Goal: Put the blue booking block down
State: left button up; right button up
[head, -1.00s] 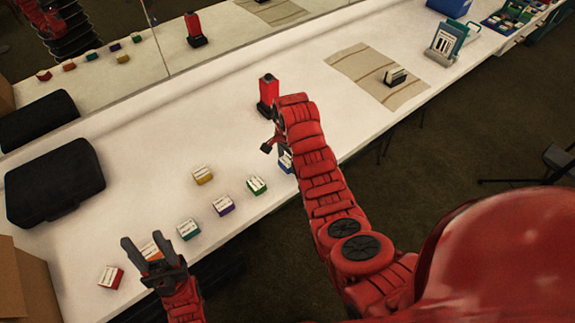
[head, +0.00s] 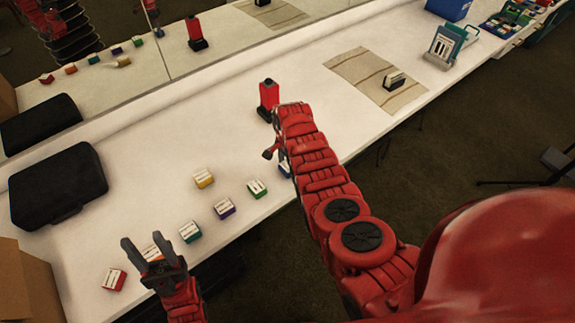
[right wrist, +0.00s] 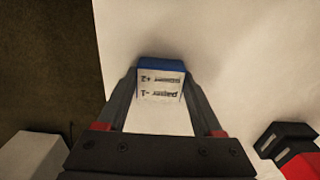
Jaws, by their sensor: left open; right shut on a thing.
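The blue booking block (right wrist: 161,82) has a white labelled face and sits between the fingers of my right gripper (right wrist: 160,95) in the right wrist view. In the head view the blue block (head: 284,167) is mostly hidden behind my right arm, near the table's front edge. I cannot tell whether it touches the table. My right gripper is shut on it. My left gripper (head: 150,252) is open and empty, over the front left of the table by an orange block (head: 152,253), with the fingers partly in front of that block.
Red (head: 114,280), teal (head: 190,231), purple (head: 224,208), green (head: 257,188) and yellow (head: 203,178) blocks lie on the white table (head: 180,130). A red device (head: 268,97) stands behind my right gripper. A black case (head: 55,185) lies left; a striped mat (head: 375,80) lies right.

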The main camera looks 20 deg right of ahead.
jog(key=shift+f, duration=0.2)
jog(key=o, duration=1.4)
jog(key=shift+r, duration=0.3)
